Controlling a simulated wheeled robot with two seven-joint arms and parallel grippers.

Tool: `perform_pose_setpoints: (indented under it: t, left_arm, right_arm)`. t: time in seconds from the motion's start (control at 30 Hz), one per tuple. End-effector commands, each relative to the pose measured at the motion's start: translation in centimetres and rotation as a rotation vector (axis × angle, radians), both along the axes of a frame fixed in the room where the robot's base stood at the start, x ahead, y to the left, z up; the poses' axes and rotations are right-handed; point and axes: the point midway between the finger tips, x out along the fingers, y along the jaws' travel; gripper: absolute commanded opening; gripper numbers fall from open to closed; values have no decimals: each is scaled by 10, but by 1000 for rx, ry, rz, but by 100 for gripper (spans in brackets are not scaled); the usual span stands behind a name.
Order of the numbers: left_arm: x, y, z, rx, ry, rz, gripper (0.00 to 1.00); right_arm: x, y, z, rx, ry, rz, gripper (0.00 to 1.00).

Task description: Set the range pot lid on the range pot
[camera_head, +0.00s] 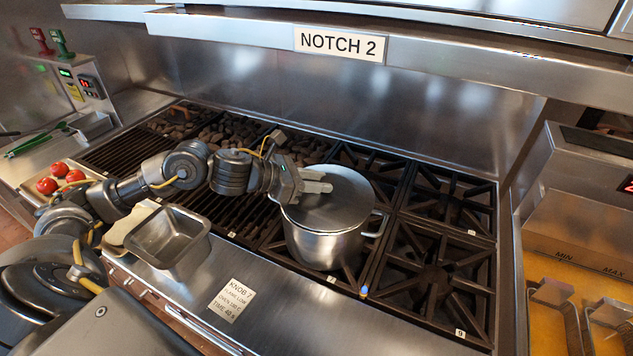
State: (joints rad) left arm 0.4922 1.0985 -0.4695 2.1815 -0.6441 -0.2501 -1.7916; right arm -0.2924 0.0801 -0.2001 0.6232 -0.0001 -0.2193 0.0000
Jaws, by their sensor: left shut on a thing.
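The range pot (322,246) is a steel pot standing on a front burner grate of the range, near the middle of the head view. The range pot lid (338,200) is a round, dark steel disc at the pot's mouth. It appears level and covers the opening; I cannot tell whether it rests fully on the rim. My left gripper (318,187) reaches in from the left over the lid and is shut on its handle, which the fingers mostly hide. My right gripper is not in view.
A steel pan (168,238) sits on the front ledge beside a knob card (232,300). Empty burner grates (440,285) lie right of the pot. Tomatoes (60,170) lie at far left. A shelf labelled NOTCH 2 (341,44) overhangs the back. A fryer (575,270) stands at right.

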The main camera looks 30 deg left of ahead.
Motion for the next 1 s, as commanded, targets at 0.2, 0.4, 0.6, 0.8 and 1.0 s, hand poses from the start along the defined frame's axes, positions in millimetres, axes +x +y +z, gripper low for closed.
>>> perform_pose_setpoints:
  t: [0.2,0.4,0.6,0.8,1.0]
  left_arm:
    - [0,0,-4,0,0,0,34]
    - [0,0,-3,0,0,0,52]
    - [0,0,-3,0,0,0,52]
    - [-5,5,0,2,0,1,52]
    - [-30,28,10,7,1,3,52]
  right_arm:
    - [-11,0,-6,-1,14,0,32]
    - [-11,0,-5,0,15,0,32]
    - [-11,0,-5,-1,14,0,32]
    - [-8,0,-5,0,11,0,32]
    - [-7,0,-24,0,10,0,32]
